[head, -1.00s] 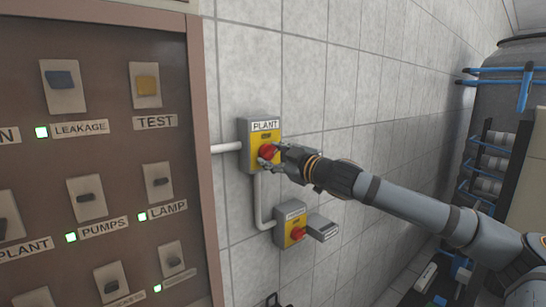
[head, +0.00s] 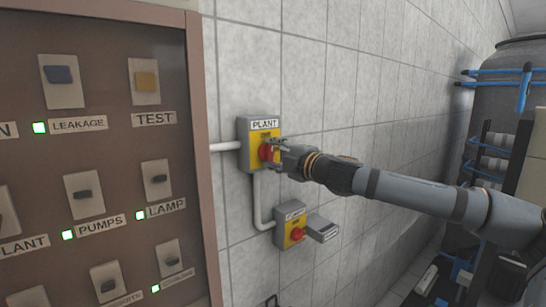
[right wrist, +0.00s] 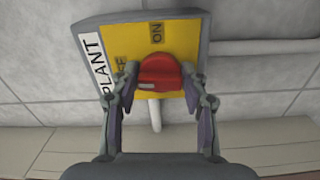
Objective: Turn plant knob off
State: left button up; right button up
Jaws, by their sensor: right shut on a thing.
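The PLANT switch box (head: 243,133) is on the tiled wall in the head view, with a yellow face and a red knob (head: 265,152). My right gripper (head: 276,151) is shut on the red knob. In the right wrist view, the fingers lie on both sides of the knob (right wrist: 160,72). The yellow face (right wrist: 135,40) shows an ON label (right wrist: 157,33) and a partly hidden OFF label (right wrist: 122,64). The PLANT label (right wrist: 92,62) reads sideways there. My left gripper is not in view.
A second grey box with a red knob (head: 297,233) and an open flap (head: 321,228) is just below. A brown panel (head: 203,160) with switches and lit green lamps is at left. Blue pipes (head: 523,90) and a tank are at right.

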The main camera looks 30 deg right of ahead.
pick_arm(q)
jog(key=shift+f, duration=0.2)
pick_arm(e)
jog(key=shift+n, duration=0.6)
jog(key=o, duration=1.2)
jog(key=shift+c, duration=0.2)
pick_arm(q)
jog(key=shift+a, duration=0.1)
